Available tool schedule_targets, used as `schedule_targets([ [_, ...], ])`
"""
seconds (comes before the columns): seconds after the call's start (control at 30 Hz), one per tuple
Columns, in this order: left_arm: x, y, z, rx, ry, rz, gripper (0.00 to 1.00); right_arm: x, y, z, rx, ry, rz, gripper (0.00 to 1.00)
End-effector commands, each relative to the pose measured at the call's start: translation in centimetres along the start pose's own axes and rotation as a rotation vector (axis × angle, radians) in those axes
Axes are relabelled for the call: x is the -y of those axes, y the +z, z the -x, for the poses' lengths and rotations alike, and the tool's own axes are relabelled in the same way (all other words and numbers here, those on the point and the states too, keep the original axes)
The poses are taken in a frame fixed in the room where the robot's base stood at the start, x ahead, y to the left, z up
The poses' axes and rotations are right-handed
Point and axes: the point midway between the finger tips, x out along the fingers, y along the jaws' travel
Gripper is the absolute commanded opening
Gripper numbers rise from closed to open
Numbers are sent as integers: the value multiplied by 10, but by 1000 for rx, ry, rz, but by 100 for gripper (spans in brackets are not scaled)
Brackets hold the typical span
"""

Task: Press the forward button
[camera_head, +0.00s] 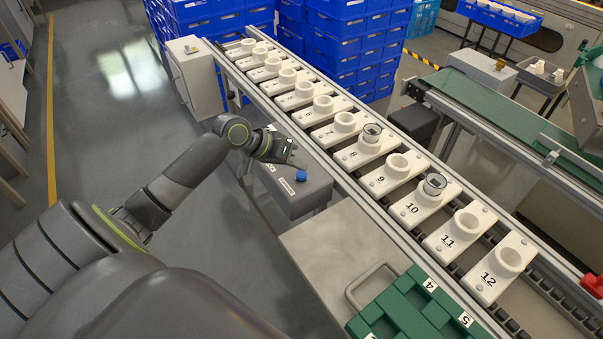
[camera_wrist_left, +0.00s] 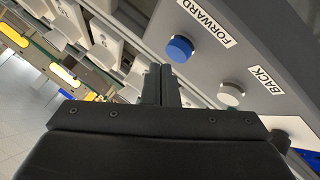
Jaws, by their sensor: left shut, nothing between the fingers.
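The forward button is a blue round cap (camera_wrist_left: 179,49) beside the FORWARD label in the left wrist view. It also shows in the head view (camera_head: 301,175), on a grey control box (camera_head: 309,193). A white button (camera_wrist_left: 231,93) sits beside the BACK label in the left wrist view; I cannot make it out in the head view. My left gripper (camera_head: 291,150) is shut and empty, above the far part of the box. In the left wrist view its closed fingertips (camera_wrist_left: 161,70) appear just below and left of the blue button, apart from it. My right gripper is not in view.
A conveyor carries a row of numbered white holders (camera_head: 465,222) beside the box; holders 8 and 10 hold glass-like pieces. A green case (camera_head: 408,307) lies at the lower right. Blue crates (camera_head: 340,50) are stacked behind the conveyor. A pale cabinet (camera_head: 197,78) stands at its far end.

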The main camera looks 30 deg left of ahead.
Motion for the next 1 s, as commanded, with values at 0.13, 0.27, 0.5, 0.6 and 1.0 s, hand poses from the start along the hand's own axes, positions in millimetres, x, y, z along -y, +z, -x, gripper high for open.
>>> schedule_targets([
  [0.13,0,0,0,0,0,0,0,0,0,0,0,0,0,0],
  [0.27,0,0,0,0,0,0,0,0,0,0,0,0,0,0],
  [0.5,0,0,0,0,0,0,0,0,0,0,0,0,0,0],
  [0.6,0,0,0,0,0,0,0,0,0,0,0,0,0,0],
  [1.0,4,4,-6,0,1,1,0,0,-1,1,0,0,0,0],
])
